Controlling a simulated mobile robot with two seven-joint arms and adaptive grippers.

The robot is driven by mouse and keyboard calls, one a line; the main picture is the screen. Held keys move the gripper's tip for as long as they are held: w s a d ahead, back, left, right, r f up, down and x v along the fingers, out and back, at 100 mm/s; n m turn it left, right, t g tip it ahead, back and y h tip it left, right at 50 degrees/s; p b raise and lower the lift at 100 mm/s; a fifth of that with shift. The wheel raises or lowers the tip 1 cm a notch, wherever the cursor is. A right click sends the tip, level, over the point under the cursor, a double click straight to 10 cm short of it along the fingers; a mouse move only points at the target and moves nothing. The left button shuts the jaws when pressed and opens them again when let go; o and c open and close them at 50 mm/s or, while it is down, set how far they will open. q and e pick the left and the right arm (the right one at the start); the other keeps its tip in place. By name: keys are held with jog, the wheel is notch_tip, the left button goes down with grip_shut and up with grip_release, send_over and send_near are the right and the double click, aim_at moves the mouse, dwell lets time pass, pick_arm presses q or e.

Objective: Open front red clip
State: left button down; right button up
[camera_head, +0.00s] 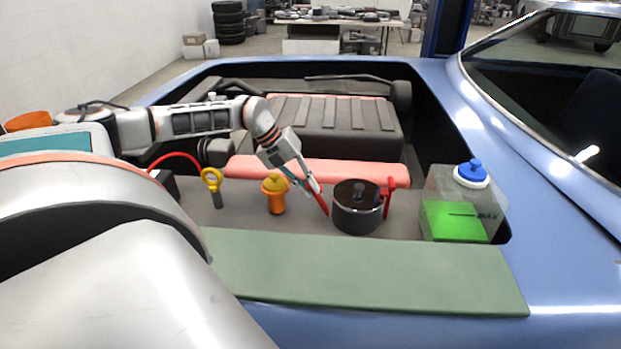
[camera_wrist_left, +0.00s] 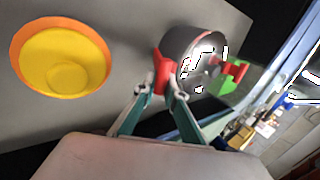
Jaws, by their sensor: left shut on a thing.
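A black round canister (camera_head: 355,215) with a knobbed lid stands on the grey ledge of the engine bay. One red clip (camera_head: 322,204) is on its left side and slants, its upper end leaning left. Another red clip (camera_head: 388,198) stands upright on its right side. My left gripper (camera_head: 312,187) is at the upper end of the left clip and shut on it. In the left wrist view, the left clip (camera_wrist_left: 160,72) shows between my left fingertips (camera_wrist_left: 162,88), beside the canister (camera_wrist_left: 190,52). My right gripper is not in view.
Left of the canister are an orange and yellow cap (camera_head: 275,195) and a yellow ring dipstick (camera_head: 211,182). A clear tank (camera_head: 462,208) with green liquid and a blue cap stands to the right. A green mat (camera_head: 370,277) covers the front edge. The engine cover (camera_head: 330,125) lies behind.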

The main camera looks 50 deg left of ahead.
pick_arm(q)
jog(key=shift+s+a+f, duration=0.15)
jog(key=shift+f, duration=0.05)
jog(key=c, duration=2)
grip_release()
jog(key=shift+s, duration=0.1)
jog(key=v, duration=1.2)
